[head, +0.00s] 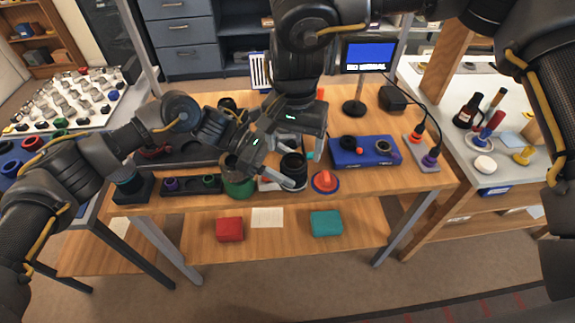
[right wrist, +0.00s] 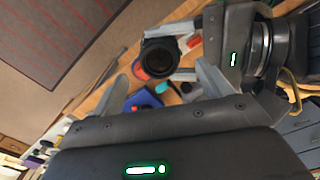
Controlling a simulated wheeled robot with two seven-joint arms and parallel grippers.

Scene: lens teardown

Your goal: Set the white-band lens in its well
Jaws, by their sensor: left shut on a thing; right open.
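A black cylindrical lens (head: 293,165) is held upright between the fingers of my left gripper (head: 297,172), over the front part of the bench. In the right wrist view the same lens (right wrist: 160,57) shows its dark open end between the left gripper's two fingers. I cannot make out a white band on it. My right gripper (right wrist: 163,78) is open and empty close by, its fingers spread below the lens in the right wrist view. A blue tray (head: 345,159) to the right carries a black ring and a lens-like part. Which well is meant is unclear.
A small screen (head: 369,55) stands behind. Both grippers are close together.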

